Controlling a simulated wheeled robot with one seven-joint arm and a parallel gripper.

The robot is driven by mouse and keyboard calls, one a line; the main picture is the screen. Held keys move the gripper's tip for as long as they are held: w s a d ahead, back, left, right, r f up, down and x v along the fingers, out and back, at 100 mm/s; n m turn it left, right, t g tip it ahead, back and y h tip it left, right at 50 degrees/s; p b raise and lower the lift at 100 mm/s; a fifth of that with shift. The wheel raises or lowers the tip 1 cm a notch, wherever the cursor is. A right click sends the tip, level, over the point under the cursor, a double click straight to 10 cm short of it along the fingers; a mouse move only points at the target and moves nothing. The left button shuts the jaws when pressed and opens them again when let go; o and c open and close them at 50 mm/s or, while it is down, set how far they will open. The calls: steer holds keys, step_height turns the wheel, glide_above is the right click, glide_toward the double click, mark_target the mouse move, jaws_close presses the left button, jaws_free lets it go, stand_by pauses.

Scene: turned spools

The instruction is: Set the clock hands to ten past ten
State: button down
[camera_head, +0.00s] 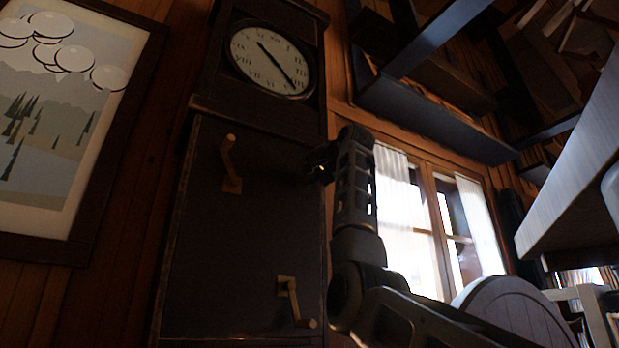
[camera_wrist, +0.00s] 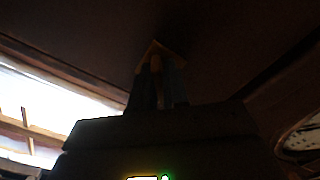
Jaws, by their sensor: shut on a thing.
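A tall dark clock (camera_head: 250,230) has a round pale face (camera_head: 250,62) near its top. A short dark hand points to the upper left and a longer one to the lower right. Its front carries an upper-left wooden crank (camera_head: 228,165) and a lower-right crank (camera_head: 292,300). My gripper (camera_head: 320,168) is at the clock's right edge, below the face. In the wrist view, my gripper (camera_wrist: 156,88) is shut on a small wooden handle (camera_wrist: 155,64) in front of a pale angular plate (camera_wrist: 163,47). The head view hides this handle. The face (camera_wrist: 303,138) shows partly at the wrist view's right edge.
A framed picture (camera_head: 60,130) hangs on the plank wall left of the clock. A curtained window (camera_head: 440,225) is to the right. A round-topped chair back (camera_head: 515,312) and a pale tabletop (camera_head: 575,165) stand right of my arm. Dark beams are overhead.

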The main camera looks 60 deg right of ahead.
steer(key=n, duration=0.4)
steer(key=shift+s+d+n, duration=0.1)
steer(key=shift+n, duration=0.2)
steer(key=n, duration=0.3)
steer(key=shift+n, duration=0.3)
steer(key=n, duration=0.3)
steer(key=shift+n, duration=2.1)
steer(key=c, duration=1.2)
jaws_free()
